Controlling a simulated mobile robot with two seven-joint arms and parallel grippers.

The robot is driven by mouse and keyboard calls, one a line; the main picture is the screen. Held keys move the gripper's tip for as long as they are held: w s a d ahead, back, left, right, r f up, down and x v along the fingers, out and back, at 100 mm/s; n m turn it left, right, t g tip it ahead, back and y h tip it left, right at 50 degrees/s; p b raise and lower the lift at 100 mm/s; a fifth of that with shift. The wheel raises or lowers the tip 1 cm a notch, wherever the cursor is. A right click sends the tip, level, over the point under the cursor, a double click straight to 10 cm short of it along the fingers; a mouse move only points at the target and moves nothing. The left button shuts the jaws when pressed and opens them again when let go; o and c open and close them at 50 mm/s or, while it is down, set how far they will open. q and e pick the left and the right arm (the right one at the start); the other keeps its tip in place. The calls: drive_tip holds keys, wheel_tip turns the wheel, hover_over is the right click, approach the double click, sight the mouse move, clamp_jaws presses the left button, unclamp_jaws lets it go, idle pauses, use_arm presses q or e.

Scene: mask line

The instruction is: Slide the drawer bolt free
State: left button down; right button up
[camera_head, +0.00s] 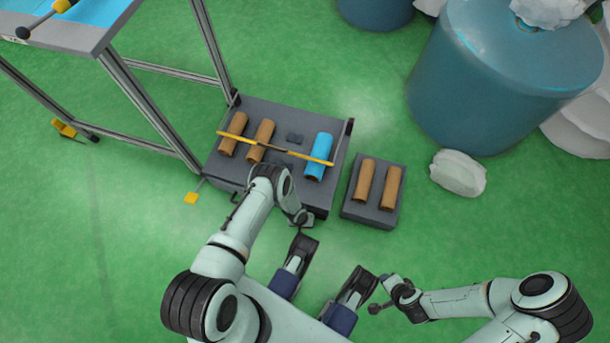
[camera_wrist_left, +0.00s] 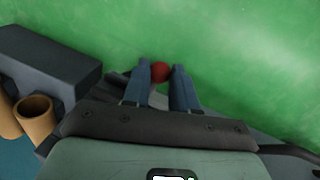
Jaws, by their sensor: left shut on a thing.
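A dark grey drawer unit (camera_head: 215,168) stands on the green floor in the head view. My left arm reaches over its front edge, and my left gripper (camera_head: 302,217) points down there. In the left wrist view its two blue-grey fingers (camera_wrist_left: 160,78) are shut on a red round knob (camera_wrist_left: 160,71), which seems to be the bolt's knob. The rest of the bolt is hidden behind the gripper. My right gripper (camera_head: 379,307) is well away from the drawer unit, at the lower right. Its fingers are too small to tell open from shut.
Brown tubes (camera_head: 233,135) and a blue tube (camera_head: 319,157) lie on the unit under a yellow bar (camera_head: 231,136). A small grey block (camera_head: 376,214) with two brown tubes stands to its right. A metal-framed table (camera_head: 140,97), blue barrel (camera_head: 497,80) and white rock (camera_head: 458,173) are nearby.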

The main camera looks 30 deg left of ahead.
use_arm(q)
drive_tip(key=shift+w+d, duration=0.2)
drive_tip(key=shift+d, duration=0.55)
drive_tip(key=shift+w+d, duration=0.15)
drive_tip(key=shift+d, duration=0.55)
drive_tip(key=shift+w+d, duration=0.2)
drive_tip(key=shift+d, duration=0.55)
use_arm(e)
drive_tip(key=shift+s+f, duration=0.35)
drive_tip(key=shift+s, duration=0.05)
use_arm(q)
drive_tip(key=c, duration=0.9)
unclamp_jaws()
use_arm(e)
drive_tip(key=shift+d, duration=0.1)
